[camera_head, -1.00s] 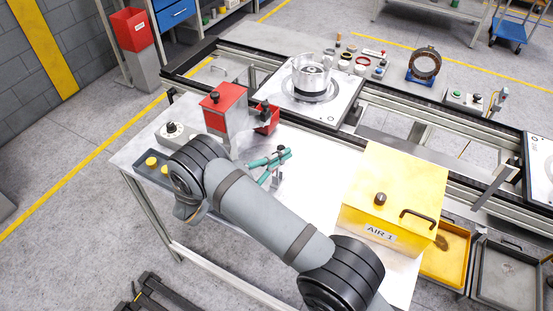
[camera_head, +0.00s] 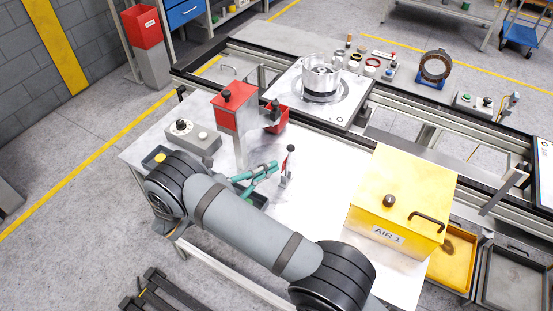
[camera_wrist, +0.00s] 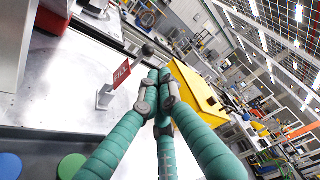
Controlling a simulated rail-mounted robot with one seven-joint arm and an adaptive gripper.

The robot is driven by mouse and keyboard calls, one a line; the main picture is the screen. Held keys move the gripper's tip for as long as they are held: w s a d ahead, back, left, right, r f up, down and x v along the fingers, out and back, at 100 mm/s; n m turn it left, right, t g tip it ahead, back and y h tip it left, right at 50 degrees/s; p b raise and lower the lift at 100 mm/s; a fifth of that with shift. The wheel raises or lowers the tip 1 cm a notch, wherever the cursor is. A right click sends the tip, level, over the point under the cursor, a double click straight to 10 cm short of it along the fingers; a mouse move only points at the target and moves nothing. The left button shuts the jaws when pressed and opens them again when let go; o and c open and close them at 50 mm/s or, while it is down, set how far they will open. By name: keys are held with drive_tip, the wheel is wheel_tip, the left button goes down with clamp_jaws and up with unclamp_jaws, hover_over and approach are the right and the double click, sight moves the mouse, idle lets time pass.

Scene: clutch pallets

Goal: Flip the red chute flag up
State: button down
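The red chute flag (camera_head: 286,167) stands on the white table, raised on its small grey bracket, with a black ball knob at its upper end. In the wrist view the red plate with "FULL" lettering (camera_wrist: 121,73) sits to the left of my fingertips, above its grey bracket (camera_wrist: 104,97). The black knob (camera_wrist: 148,50) appears just beyond the fingertips. My gripper (camera_head: 272,167), with teal fingers, is left of the flag in the head view. In the wrist view its fingertips (camera_wrist: 158,78) are drawn together with nothing seen between them. Contact with the flag cannot be made out.
A red-topped box (camera_head: 231,112) and a small red bin (camera_head: 276,122) stand behind my gripper. A grey control box (camera_head: 192,137) is to the left. A yellow box marked "AIR 1" (camera_head: 405,190) stands to the right. The white table between is clear.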

drive_tip(key=shift+v, duration=1.15)
drive_tip(key=shift+d+f, duration=0.1)
